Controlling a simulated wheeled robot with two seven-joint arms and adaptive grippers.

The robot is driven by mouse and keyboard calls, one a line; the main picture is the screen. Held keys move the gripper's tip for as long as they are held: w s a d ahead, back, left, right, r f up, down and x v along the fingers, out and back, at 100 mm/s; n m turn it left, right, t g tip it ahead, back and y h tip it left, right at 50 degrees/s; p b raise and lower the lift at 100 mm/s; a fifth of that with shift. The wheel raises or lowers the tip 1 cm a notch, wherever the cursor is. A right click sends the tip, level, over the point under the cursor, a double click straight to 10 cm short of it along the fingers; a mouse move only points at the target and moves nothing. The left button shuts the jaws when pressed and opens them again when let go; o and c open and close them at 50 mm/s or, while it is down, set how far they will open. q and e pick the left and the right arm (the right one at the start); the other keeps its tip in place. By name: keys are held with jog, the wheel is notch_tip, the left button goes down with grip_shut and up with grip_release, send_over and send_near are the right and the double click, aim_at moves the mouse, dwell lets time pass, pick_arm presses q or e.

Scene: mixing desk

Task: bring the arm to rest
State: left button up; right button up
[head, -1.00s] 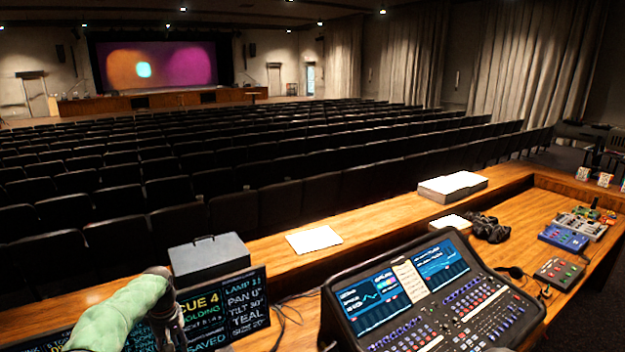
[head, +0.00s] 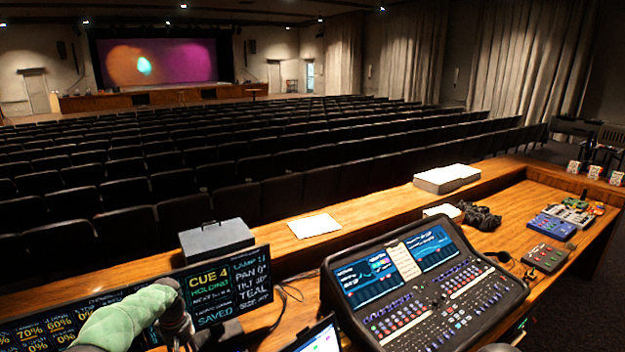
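My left arm, in a green cover, comes in at the lower left of the head view, in front of a wide monitor. A dark grey part at its end, at my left gripper (head: 176,322), points down toward the bottom edge; its fingertips cannot be made out. Nothing is seen held there. My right gripper is not in view.
The monitor (head: 252,286) reads CUE 4. A mixing console (head: 425,300) stands on the desk, with a tablet (head: 318,338) at its lower left.

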pick_arm(q)
jog(key=s+d+f+m+h, duration=0.1)
jog(key=s+d+f+m, duration=0.1)
jog(key=s+d+f, duration=0.7)
jog(key=s+d+f+m+h, duration=0.2)
jog(key=s+d+f, duration=0.3)
jog(key=f, duration=0.6)
jog(key=s+d+f+m, duration=0.15)
jog(key=s+d, duration=0.35)
jog(key=s, duration=0.6)
jog(key=s+d+f+m, duration=0.1)
jog(key=s+d+f, duration=0.3)
jog(key=s, duration=0.6)
jog(key=a+f+b+x, duration=0.1)
jog(key=a+b+x, duration=0.2)
jog(key=b+x, duration=1.9)
jog(key=m+b, duration=0.1)
jog(key=b, duration=0.2)
jog(key=shift+w+h, duration=0.3)
jog(key=shift+w, duration=0.05)
jog(key=shift+a, duration=0.1)
jog(key=shift+a, duration=0.1)
